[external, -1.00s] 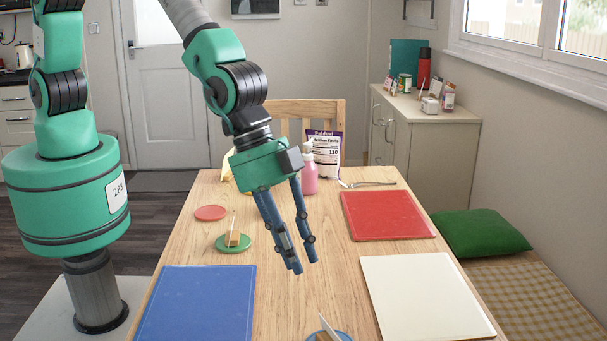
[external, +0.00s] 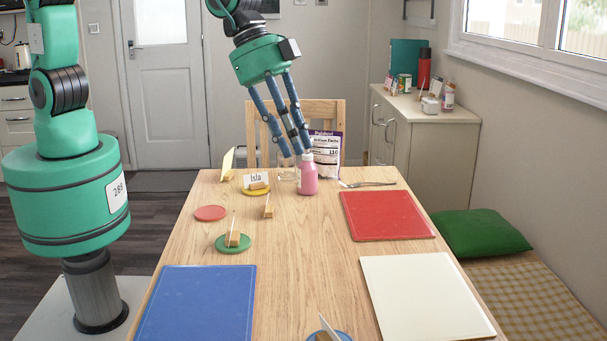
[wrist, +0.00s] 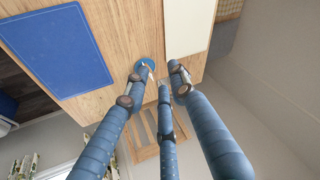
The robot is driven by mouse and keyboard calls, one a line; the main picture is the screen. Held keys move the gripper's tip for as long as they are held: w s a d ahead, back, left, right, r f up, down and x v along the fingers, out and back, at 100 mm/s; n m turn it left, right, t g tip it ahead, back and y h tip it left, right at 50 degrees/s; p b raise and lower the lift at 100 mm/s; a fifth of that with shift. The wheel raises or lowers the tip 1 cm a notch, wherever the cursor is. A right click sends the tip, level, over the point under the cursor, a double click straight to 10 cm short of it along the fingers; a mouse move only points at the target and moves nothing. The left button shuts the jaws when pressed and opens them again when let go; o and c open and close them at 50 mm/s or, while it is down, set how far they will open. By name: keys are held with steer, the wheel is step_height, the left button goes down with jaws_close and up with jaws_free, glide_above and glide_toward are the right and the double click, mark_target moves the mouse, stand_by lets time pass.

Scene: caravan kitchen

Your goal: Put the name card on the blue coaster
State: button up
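The blue coaster (external: 346,334) lies at the near edge of the table, partly cut off by the frame. A name card (external: 329,328) in a wooden block stands on it, seen nearly edge-on. In the wrist view the blue coaster (wrist: 144,62) lies beyond my fingertips, with the card partly hidden. My gripper (external: 297,150) is raised over the far end of the table, well away from the blue coaster. Its three fingers are spread and hold nothing. In the wrist view my gripper (wrist: 157,85) is also empty.
An "Isla" card (external: 256,178) stands by the yellow coaster (external: 250,192). Another card holder is on the green coaster (external: 222,246); others stand on bare wood. The pink bottle (external: 308,178) is near my fingertips. The red coaster (external: 210,213) is empty. The middle of the table is clear.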

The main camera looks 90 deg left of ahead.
steer(key=s+a+r+n, duration=0.2)
steer(key=s+a+r, duration=0.25)
steer(key=a, duration=0.25)
steer(key=s+a+r+n+y, duration=0.1)
steer(key=s+a+r, duration=0.2)
steer(key=a+r, duration=0.4)
steer(key=s+a+r+n, duration=0.2)
steer(key=s+a+r, duration=0.2)
steer(key=a, duration=0.4)
steer(key=s+a+r+n, duration=0.1)
steer(key=s+a+n, duration=0.2)
steer(key=s+a, duration=0.4)
steer(key=s+a+r+n+t+y, duration=0.1)
steer(key=s+a+r+n, duration=0.1)
steer(key=s+a, duration=0.6)
steer(key=s, duration=0.7)
steer(key=shift+s+a+n+y, duration=0.2)
steer(key=shift+n+y, duration=0.1)
steer(key=shift+n, duration=0.1)
